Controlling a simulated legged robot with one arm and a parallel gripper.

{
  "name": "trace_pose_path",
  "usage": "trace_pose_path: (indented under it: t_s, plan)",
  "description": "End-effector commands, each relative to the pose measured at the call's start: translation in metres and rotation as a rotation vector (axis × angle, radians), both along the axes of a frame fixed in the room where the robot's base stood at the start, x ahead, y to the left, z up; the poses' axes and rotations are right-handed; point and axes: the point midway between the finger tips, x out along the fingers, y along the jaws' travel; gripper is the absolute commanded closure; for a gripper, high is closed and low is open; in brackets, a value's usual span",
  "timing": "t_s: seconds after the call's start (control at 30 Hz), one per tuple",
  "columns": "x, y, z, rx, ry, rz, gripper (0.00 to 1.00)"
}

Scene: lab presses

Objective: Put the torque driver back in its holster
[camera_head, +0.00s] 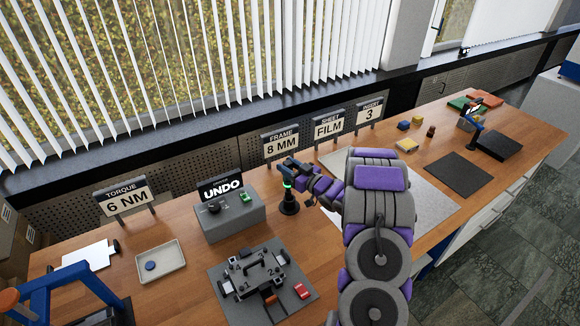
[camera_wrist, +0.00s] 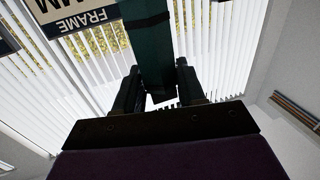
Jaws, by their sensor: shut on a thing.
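My gripper (camera_head: 291,171) is shut on the torque driver, a dark tool with a bright green band (camera_head: 287,185). In the wrist view the driver (camera_wrist: 158,55) is a dark teal shaft between the two fingers of my gripper (camera_wrist: 158,88). The holster (camera_head: 289,207) looks to be the black round-footed stand directly below the driver on the wooden bench. The driver looks upright and lined up over the stand. Whether its lower end is inside the stand or just above it, I cannot tell. My gripper hides the driver's top in the head view.
A grey box with an UNDO sign (camera_head: 230,217) stands close left of the stand. A clamp fixture on a grey mat (camera_head: 262,285) lies in front. A tray with a blue disc (camera_head: 160,268) is at left. Sign posts, including FRAME 8 MM (camera_head: 281,143), stand behind.

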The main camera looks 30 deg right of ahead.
Motion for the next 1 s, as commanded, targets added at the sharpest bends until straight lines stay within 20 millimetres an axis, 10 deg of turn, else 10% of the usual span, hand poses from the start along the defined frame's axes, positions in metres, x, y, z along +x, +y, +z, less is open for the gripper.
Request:
trace_pose_path:
  t_s: [1.0]
  plan:
    - [0.0, 0.003, -0.009, -0.002, -0.002, 0.0, 1.0]
